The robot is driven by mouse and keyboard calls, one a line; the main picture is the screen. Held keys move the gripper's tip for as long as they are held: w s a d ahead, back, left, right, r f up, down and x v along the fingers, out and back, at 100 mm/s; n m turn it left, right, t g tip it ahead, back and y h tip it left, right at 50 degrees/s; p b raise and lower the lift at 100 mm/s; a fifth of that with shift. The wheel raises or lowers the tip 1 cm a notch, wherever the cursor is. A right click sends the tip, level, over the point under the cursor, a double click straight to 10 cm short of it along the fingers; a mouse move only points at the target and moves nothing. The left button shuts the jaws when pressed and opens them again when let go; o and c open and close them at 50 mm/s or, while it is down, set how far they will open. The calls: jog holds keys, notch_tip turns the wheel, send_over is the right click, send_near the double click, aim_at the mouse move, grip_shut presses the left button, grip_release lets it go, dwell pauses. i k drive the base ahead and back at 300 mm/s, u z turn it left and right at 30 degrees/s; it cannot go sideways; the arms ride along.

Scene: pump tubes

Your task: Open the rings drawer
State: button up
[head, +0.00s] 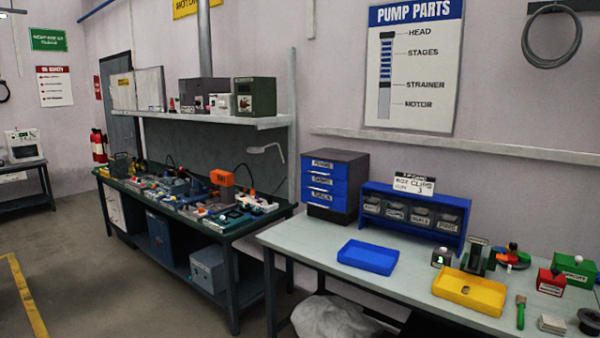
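A small cabinet (345,211) with a dark top and several blue drawer fronts (325,172) stands at the back left of the right-hand workbench. The drawers each carry a white label strip, and all look shut. The lettering is too small to tell surely which one is the rings drawer. My gripper is not in view.
The workbench (300,238) also holds a blue bin rack (412,210), an empty-looking blue tray (368,256), a yellow tray (470,290) and small parts at the right. The bench top in front of the cabinet is clear. A cluttered green bench (215,236) stands to the left.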

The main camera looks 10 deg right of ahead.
aim_at(322, 168)
jog(key=u, duration=0.15)
jog(key=i, duration=1.6)
jog(key=z, duration=0.45)
